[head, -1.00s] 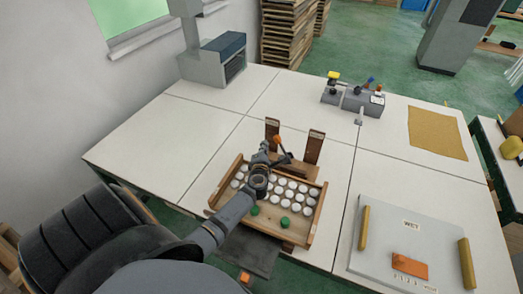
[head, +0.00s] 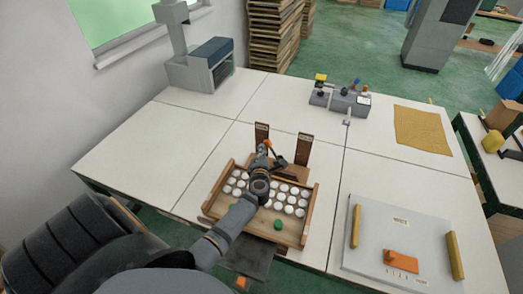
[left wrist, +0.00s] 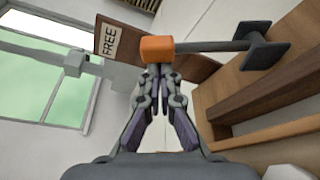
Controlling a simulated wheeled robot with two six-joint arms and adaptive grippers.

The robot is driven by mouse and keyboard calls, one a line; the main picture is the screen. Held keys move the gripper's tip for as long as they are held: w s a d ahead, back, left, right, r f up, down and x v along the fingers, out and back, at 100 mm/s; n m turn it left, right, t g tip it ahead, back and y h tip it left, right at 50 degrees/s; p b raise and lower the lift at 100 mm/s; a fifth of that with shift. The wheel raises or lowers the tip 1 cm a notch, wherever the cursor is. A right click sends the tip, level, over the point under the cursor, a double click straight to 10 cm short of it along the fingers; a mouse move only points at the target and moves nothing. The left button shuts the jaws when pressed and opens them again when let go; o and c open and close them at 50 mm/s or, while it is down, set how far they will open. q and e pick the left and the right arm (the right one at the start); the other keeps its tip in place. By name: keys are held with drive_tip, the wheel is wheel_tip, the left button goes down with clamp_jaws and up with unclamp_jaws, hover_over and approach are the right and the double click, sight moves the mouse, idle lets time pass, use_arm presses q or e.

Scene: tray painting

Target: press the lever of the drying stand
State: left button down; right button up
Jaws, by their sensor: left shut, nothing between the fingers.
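The drying stand has two dark wooden posts (head: 304,150) behind a wooden tray (head: 311,213). Its lever is a grey rod (left wrist: 212,46) with an orange knob (head: 268,144). In the left wrist view the orange knob (left wrist: 157,49) fills the space just past my fingertips, and the rod runs right to a dark base plate. A post with a "FREE" label (left wrist: 108,40) stands behind. My left gripper (head: 264,163) is shut and empty, with its tips (left wrist: 160,80) right by the knob. I cannot tell whether they touch it. My right gripper is not in view.
White discs and a green disc (head: 278,224) lie in the tray, partly covered by my left arm. A grey board marked "WET" (head: 380,270) lies at right. A grey device (head: 340,100) and a tan cloth (head: 422,130) stand farther back.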

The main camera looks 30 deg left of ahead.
use_arm(q)
drive_tip(key=shift+d+r, duration=0.1)
drive_tip(key=shift+d, duration=0.05)
drive_tip(key=shift+w+d+r+m+t+y, duration=0.15)
drive_tip(key=shift+d+r+m, duration=0.1)
drive_tip(key=shift+d+m, duration=0.2)
drive_tip(key=shift+w+d+r+m+t+y, duration=0.1)
drive_tip(key=shift+d+r+m+t+y, duration=0.1)
drive_tip(key=shift+d+m, duration=0.2)
drive_tip(key=w+d+m+t+y+b, duration=0.1)
drive_tip(key=d+m+b, duration=0.1)
drive_tip(key=d+m, duration=0.4)
drive_tip(key=shift+w+d+r+t, duration=0.3)
drive_tip(key=shift+t, duration=0.05)
